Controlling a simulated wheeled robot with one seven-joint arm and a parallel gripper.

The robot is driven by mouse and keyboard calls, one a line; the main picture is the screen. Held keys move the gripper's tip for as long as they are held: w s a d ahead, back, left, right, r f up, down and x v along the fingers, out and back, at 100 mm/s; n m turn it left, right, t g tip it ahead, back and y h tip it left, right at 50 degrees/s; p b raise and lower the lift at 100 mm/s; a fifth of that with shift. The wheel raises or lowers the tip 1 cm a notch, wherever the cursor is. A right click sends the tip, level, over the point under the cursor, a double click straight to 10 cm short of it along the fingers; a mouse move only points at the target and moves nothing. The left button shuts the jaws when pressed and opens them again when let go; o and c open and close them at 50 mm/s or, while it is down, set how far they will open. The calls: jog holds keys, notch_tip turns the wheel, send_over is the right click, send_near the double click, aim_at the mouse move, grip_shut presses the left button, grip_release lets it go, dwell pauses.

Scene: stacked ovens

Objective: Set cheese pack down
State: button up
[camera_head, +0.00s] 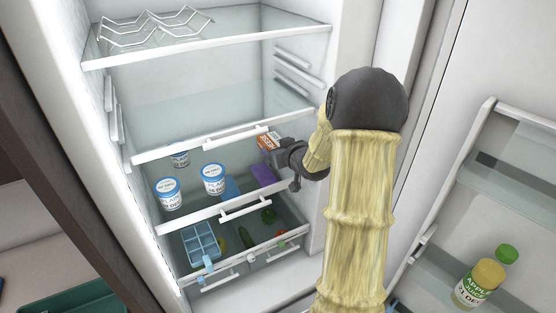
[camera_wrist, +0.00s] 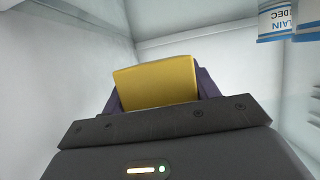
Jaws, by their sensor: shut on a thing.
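My gripper (camera_head: 277,150) reaches into the open fridge from the right and is shut on the cheese pack (camera_head: 268,141). In the head view the pack's orange and white printed side shows at the gripper's tip. In the wrist view the cheese pack (camera_wrist: 155,82) is a plain yellow block between dark purplish sides of my gripper (camera_wrist: 157,98). The pack is over the middle part of the fridge, near the right wall. Whether its underside touches anything is hidden.
White-and-blue tubs (camera_head: 214,179) stand left of my gripper on the lower glass shelf. A wire rack (camera_head: 155,28) is on the top shelf. Drawers hold a blue tray (camera_head: 201,244) and vegetables. The open door bears a juice bottle (camera_head: 480,284).

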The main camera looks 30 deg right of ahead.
notch_tip(320, 180, down, 2)
jog(key=shift+d+f, duration=0.1)
jog(key=shift+s, duration=0.1)
notch_tip(320, 180, down, 2)
jog(key=shift+f+p, duration=0.2)
jog(key=shift+p, duration=0.55)
jog(key=shift+w+f+p, duration=0.2)
jog(key=shift+f+p, duration=0.3)
jog(key=shift+p, duration=0.1)
jog(key=shift+f, duration=0.1)
